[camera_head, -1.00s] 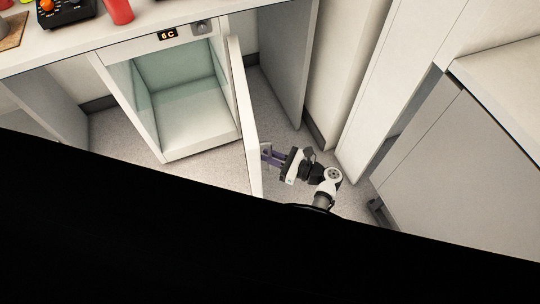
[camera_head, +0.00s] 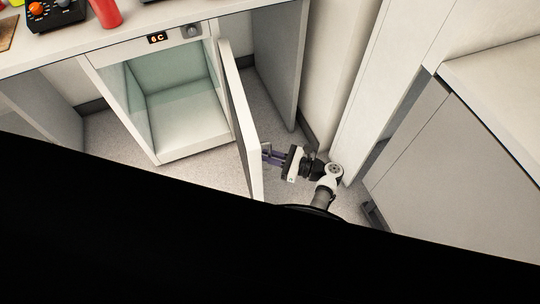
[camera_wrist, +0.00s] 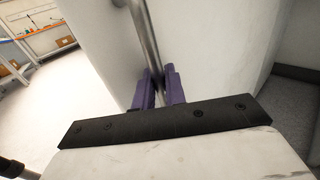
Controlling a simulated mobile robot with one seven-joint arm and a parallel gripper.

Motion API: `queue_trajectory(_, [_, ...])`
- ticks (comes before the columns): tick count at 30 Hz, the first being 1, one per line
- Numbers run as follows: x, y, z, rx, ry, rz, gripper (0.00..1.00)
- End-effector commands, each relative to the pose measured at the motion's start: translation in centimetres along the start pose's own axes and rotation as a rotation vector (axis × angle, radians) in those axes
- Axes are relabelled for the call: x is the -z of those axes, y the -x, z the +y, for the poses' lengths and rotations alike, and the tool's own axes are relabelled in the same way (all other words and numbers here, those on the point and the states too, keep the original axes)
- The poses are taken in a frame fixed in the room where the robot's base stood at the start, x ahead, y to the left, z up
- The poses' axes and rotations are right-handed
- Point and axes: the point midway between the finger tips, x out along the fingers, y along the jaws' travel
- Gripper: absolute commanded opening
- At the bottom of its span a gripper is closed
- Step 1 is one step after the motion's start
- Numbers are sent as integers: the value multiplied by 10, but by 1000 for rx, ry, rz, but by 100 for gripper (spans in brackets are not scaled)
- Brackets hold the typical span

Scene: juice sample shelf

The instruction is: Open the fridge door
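The fridge (camera_head: 120,95) is a white cabinet with a pale green interior under the counter, and its inside is in plain view and looks empty. Its white door (camera_head: 240,120) stands wide open, swung out towards me on the right side of the opening. My gripper (camera_head: 268,155) is at the outer face of the door, near its free edge. In the wrist view, a metal bar handle (camera_wrist: 147,35) runs between the purple fingers of my gripper (camera_wrist: 158,88). The fingers look closed on the bar. The lower part of the handle is hidden behind them.
A white counter (camera_head: 100,42) runs above the fridge, with a red cup (camera_head: 106,12) and a black device (camera_head: 55,14) on it. A grey panel (camera_head: 282,70) stands right of the door. A grey cabinet (camera_head: 440,170) is farther right. Floor shows between them.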

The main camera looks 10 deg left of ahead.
Motion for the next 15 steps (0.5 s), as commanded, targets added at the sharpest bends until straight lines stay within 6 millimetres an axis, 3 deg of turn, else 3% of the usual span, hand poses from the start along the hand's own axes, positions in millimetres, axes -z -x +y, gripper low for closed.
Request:
queue_trajectory(10, [0, 2, -1, 2, 1, 1, 17])
queue_trajectory(15, [1, 24, -2, 5, 3, 0, 17])
